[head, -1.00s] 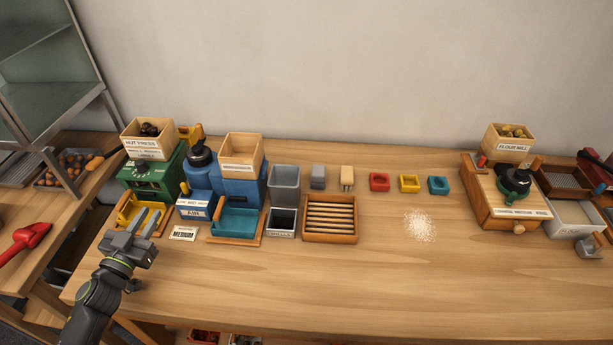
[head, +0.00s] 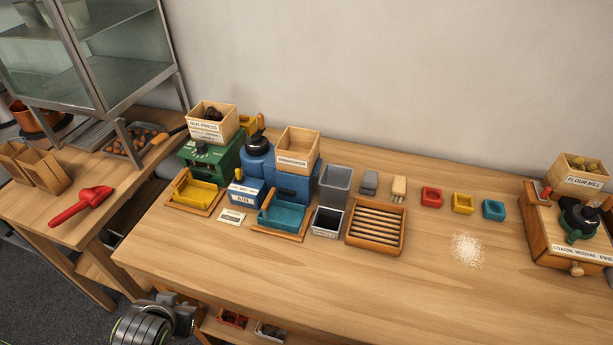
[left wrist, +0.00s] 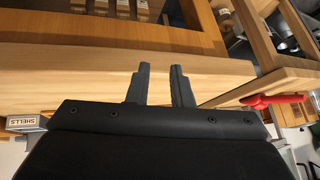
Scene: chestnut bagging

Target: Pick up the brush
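A small pale block with a tan, handle-like part (head: 398,188) lies at the back of the table and looks like the brush. It is too small to make out bristles for sure. A grey block (head: 370,182) lies just left of it. My left arm shows at the bottom left of the head view, low at the table's front edge and far from the brush. In the left wrist view my left gripper (left wrist: 160,68) has its two fingers apart with nothing between them. My right gripper is not in view.
A slatted wooden tray (head: 376,248) and a grey bin (head: 335,185) stand near the brush. Red (head: 431,197), yellow (head: 462,203) and teal (head: 493,209) cups stand to its right. White powder (head: 467,250) lies on the table (head: 330,295). The front of the table is clear.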

